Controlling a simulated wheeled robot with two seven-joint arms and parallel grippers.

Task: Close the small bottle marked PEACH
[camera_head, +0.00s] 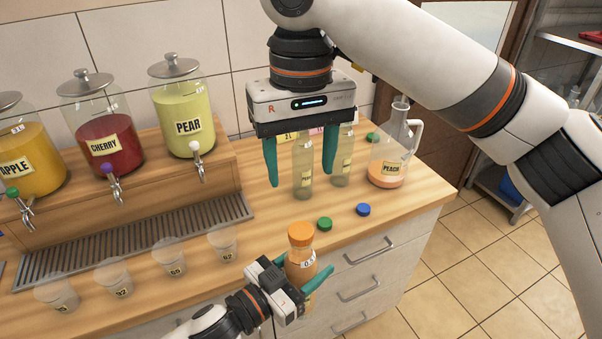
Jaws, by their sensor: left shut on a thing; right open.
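My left gripper (298,277) is shut on a small bottle (301,258) with orange contents, held upright at the counter's front edge. An orange cap (301,232) sits at the bottle's top; I cannot tell how tightly. The bottle's label is partly hidden by the gripper, and I cannot read PEACH on it. My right gripper (300,177) is open and points down, above and behind the orange cap. A flask marked PEACH (388,174) with a little orange liquid stands at the right of the counter.
Two clear bottles (303,180) (342,167) stand behind the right gripper. Loose green (324,223) and blue (363,209) caps lie near the front edge, another green cap (372,137) farther back. Several cups (222,243) and juice dispensers (187,115) are at left.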

